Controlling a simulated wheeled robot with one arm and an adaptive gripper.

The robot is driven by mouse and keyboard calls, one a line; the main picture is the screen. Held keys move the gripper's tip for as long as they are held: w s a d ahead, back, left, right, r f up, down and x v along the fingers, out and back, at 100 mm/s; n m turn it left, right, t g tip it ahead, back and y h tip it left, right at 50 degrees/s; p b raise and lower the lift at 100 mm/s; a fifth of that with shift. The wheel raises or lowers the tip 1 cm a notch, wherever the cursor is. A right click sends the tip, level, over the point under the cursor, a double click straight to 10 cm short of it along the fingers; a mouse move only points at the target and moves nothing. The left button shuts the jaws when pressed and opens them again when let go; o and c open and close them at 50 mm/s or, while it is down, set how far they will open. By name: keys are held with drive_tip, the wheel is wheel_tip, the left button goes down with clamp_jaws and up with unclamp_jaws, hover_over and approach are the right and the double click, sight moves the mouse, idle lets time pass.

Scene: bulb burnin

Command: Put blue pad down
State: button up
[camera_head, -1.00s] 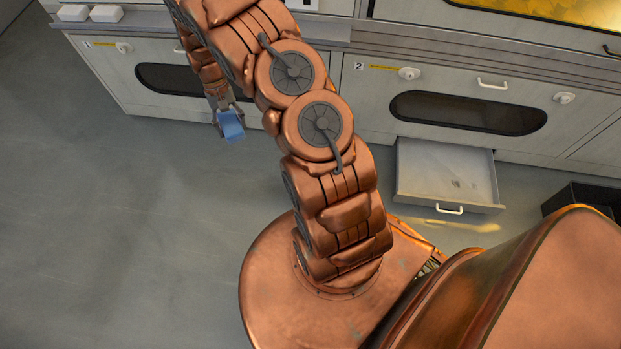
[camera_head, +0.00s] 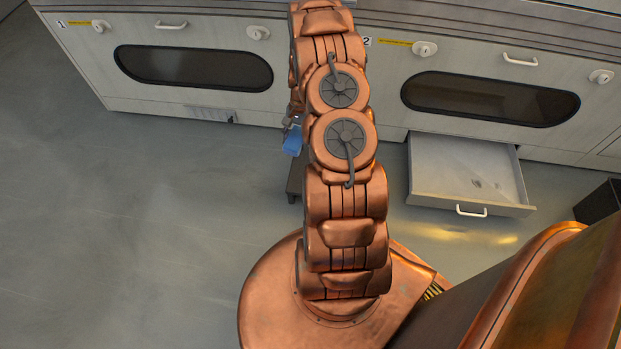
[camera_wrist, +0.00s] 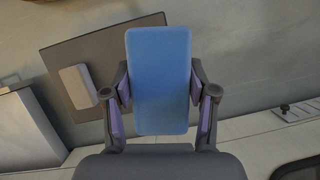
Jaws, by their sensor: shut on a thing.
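The blue pad (camera_wrist: 160,75) is a flat blue block in the middle of the wrist view. My gripper (camera_wrist: 160,98) is shut on it, with a purple-lined finger on each long side. In the head view the blue pad (camera_head: 292,144) shows beside my arm, in front of the lower cabinets and above floor level. My gripper (camera_head: 291,122) is partly hidden by my arm there.
A dark flat-topped stand (camera_wrist: 75,50) with a pale block (camera_wrist: 79,87) on it lies beyond the pad; most of the stand (camera_head: 295,182) is behind my arm in the head view. An open drawer (camera_head: 465,170) juts out under cabinet 2. Floor at left is clear.

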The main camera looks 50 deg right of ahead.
drive_tip(key=s+d+f+b, duration=0.1)
drive_tip(key=f+b, duration=0.1)
drive_tip(key=f, duration=0.3)
drive_tip(key=s+d+f+m+b, duration=0.1)
drive_tip(key=f+b, duration=0.1)
drive_tip(key=f, duration=0.4)
drive_tip(key=s+d+f+m+b, duration=0.1)
drive_tip(key=d+f+b, duration=0.1)
drive_tip(key=f, duration=0.3)
drive_tip(key=shift+s+f+t+b, duration=0.1)
drive_tip(key=shift+f+t+b, duration=0.2)
drive_tip(key=shift+f+b, duration=0.1)
drive_tip(key=shift+f, duration=0.15)
drive_tip(key=o, duration=1)
